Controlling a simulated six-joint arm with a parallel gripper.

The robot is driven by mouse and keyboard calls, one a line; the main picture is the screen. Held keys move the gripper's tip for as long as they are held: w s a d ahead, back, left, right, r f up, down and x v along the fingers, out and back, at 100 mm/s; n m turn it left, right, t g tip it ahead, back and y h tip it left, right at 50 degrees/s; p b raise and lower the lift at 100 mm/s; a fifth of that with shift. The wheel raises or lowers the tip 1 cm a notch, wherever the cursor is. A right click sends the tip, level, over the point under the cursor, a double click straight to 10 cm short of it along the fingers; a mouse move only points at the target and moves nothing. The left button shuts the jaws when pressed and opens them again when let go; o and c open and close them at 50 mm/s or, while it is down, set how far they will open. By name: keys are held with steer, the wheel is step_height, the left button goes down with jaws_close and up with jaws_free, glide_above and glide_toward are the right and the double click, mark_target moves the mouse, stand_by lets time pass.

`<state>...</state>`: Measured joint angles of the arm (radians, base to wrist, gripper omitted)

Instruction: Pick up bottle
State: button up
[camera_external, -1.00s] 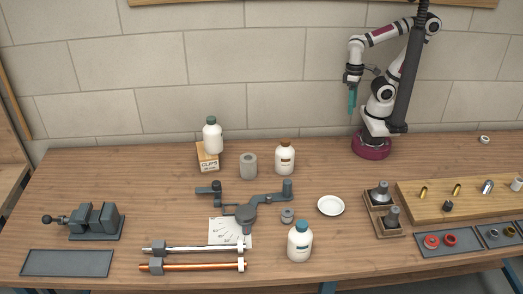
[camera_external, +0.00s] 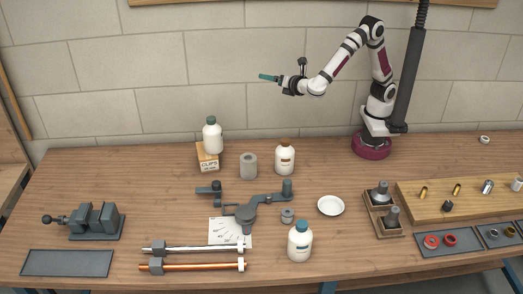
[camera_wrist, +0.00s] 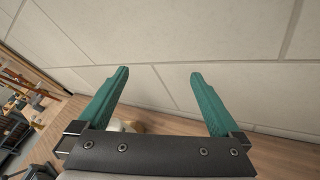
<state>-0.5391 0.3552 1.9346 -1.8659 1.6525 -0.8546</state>
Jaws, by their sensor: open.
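Three white bottles stand upright on the bench. One with a teal cap (camera_external: 212,136) stands on the small clips box (camera_external: 208,162) at the back. One with a brown cap (camera_external: 285,158) stands right of the grey cylinder. One with a teal cap (camera_external: 300,242) stands near the front edge. My gripper (camera_external: 264,77) is high above the bench near the wall, pointing left, well above the back bottles. In the wrist view its teal fingers (camera_wrist: 158,78) are wide apart with nothing between them. A whitish shape with a brown part (camera_wrist: 132,126) shows partly behind the gripper body.
A grey cylinder (camera_external: 248,166) stands between the back bottles. A pipe bender (camera_external: 246,212) lies in front of them. A white dish (camera_external: 331,205), a vise (camera_external: 97,221) and a wooden fittings board (camera_external: 470,203) are spread around. The back wall is close to my gripper.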

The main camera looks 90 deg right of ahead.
steer(key=w+a+n+t+y, duration=0.1)
steer(key=w+a+n+t, duration=0.25)
steer(key=w+n, duration=0.25)
steer(key=n+t+y, duration=0.2)
steer(key=n+y, duration=0.8)
glide_toward(202, 132)
step_height(202, 132, down, 4)
steer(key=d, duration=0.2)
steer(key=x, duration=0.4)
steer(key=r+x, duration=0.1)
steer(key=x, duration=0.1)
steer(key=shift+w+d+f, duration=0.1)
steer(key=shift+w+f, duration=0.05)
steer(key=shift+w, duration=0.25)
steer(key=shift+h, duration=0.3)
jaws_close()
step_height(202, 132, up, 8)
steer(key=shift+r, duration=0.15)
steer(key=shift+w+r, duration=1)
steer(key=shift+w, duration=0.45)
step_height(202, 132, down, 10)
steer(key=shift+r, duration=0.1)
